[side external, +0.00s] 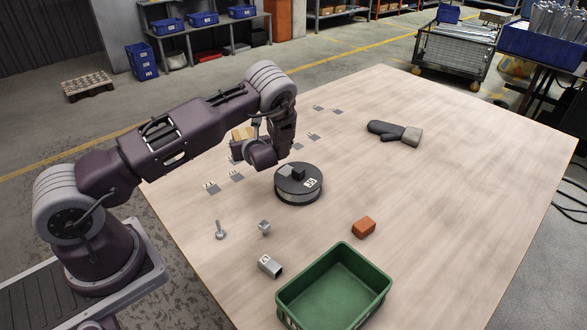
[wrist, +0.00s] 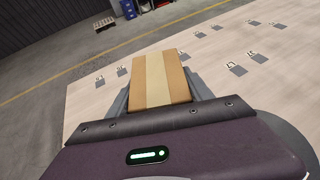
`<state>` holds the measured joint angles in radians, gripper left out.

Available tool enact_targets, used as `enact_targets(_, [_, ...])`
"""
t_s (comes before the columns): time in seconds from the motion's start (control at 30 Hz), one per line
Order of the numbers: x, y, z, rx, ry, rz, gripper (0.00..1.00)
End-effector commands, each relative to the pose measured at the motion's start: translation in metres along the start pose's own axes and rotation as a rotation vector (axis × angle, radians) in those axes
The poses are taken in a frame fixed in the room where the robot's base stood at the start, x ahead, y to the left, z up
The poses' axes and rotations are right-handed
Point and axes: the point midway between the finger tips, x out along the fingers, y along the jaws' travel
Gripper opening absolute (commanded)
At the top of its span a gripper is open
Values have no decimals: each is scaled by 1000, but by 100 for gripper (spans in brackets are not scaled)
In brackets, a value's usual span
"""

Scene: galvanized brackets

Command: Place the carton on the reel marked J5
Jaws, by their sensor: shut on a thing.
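The carton (side external: 243,132) is a tan box, partly hidden behind my gripper in the side view. In the wrist view the carton (wrist: 158,80) shows a paler stripe down its middle and sits between the grey fingers. My gripper (wrist: 160,88) is shut on it; in the side view my gripper (side external: 246,147) points away to the left, and the carton seems held above the table. The reel (side external: 298,191) is a dark round drum standing on the table, right of and nearer than the carton. Its white label appears to read J5, and a small dark block (side external: 298,174) rests on top.
Several grey marked patches (side external: 236,177) lie on the wooden table (side external: 470,200). A bolt (side external: 220,231), a grey cube (side external: 264,227), a metal bracket (side external: 270,266), an orange block (side external: 364,227) and a green bin (side external: 380,281) are in front. A glove (side external: 395,133) lies behind. The table's right side is clear.

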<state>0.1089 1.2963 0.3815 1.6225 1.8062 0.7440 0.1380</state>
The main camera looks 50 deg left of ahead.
Motion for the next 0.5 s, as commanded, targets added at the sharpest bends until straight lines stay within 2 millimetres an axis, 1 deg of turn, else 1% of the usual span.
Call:
enact_targets(0.03, [-14, -28, 4, 24, -2, -68, 8])
enact_targets(0.07, [-22, -44, 7, 41, -3, -109, 8])
enact_targets(0.1, [-34, -64, 9, 65, -3, -161, 8])
enact_targets(0.2, [-63, -105, 13, 114, -7, -271, 8])
enact_targets(0.3, [-84, -131, 16, 150, -11, -343, 8])
enact_targets(0.37, [-92, -140, 16, 162, -13, -368, 8])
enact_targets(0.43, [-93, -145, 10, 173, -13, -382, 8])
enact_targets(0.5, [-87, -146, -7, 178, -11, -386, 8])
